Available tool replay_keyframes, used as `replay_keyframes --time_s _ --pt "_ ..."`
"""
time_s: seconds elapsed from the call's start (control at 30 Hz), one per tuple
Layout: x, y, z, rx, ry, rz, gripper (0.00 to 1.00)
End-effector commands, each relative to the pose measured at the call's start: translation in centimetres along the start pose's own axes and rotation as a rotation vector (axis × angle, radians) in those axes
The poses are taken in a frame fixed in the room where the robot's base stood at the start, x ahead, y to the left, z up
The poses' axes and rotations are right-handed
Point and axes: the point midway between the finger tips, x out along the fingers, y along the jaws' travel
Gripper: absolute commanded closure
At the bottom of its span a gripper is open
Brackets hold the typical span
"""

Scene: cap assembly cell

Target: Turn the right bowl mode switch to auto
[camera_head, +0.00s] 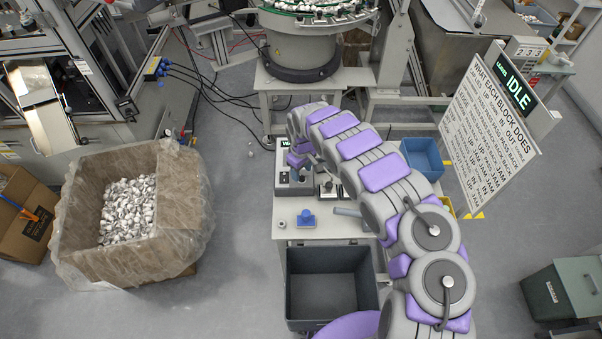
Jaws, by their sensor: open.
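A small worktable (345,226) stands in front of the bowl feeder. Small grey control boxes stand on it, one at the left (293,189) and one just right of it (328,189). My gripper (300,172) points down over the left box, at the end of my grey and purple arm. It is open, but its fingertips are small and partly hidden. I cannot make out the mode switch, its setting or whether the gripper touches it.
A blue block-like part (306,218) lies on the table front. A dark bin (325,285) sits below, and a blue bin (424,155) at the right. The bowl feeder (301,48) stands behind. A sign reading IDLE (497,118) stands right. A carton of white caps (180,195) stands left.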

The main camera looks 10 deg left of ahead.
Motion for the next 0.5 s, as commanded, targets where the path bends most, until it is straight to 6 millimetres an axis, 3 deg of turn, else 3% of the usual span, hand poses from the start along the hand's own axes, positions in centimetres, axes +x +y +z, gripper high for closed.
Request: replay_keyframes --time_s 0.5 --pt "-11.1 0.1 -0.3 -0.001 0.001 0.004 0.45"
